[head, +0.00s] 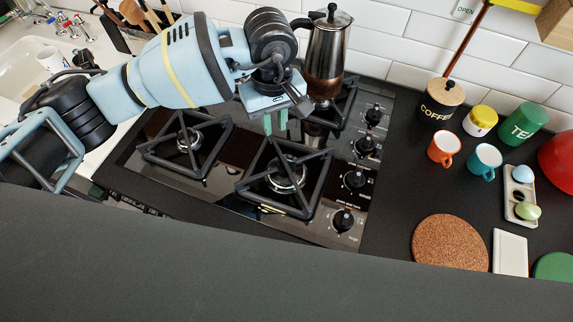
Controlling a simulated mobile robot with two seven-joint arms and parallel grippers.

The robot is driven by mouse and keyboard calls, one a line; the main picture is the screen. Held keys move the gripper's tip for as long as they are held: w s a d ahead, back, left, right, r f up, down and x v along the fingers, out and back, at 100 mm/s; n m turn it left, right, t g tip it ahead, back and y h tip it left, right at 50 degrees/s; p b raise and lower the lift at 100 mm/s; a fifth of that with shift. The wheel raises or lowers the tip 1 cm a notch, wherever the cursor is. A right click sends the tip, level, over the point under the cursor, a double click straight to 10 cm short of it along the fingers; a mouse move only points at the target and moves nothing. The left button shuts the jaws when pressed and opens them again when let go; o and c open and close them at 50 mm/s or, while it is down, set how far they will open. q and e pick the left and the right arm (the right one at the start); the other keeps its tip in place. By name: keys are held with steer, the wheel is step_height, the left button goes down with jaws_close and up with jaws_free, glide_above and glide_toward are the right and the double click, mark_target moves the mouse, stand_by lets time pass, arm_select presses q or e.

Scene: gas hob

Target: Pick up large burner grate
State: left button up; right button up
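The large burner grate (308,161) is a black square frame with cross bars, seated over the front right burner of the glass hob (225,185). My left gripper (275,122) hangs over the hob near the far left corner of this grate, with its green fingertips pointing down. The fingers are apart with nothing seen between them. Whether they touch the grate or are above it is hard to tell. My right gripper is not in view.
A smaller grate (165,156) sits to the left. A moka pot (327,60) stands on the back right grate (347,100), close to my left gripper. Knobs (354,180) line the hob's right side. Mugs (443,148) and a cork mat (450,243) are further right.

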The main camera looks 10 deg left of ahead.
mark_target(274, 141)
arm_select(q)
steer(key=shift+a+f+p, duration=0.15)
steer(key=shift+f+p, duration=0.15)
steer(key=shift+f, duration=3.5)
steer(key=shift+c, duration=0.3)
jaws_close()
steer(key=shift+r, duration=0.1)
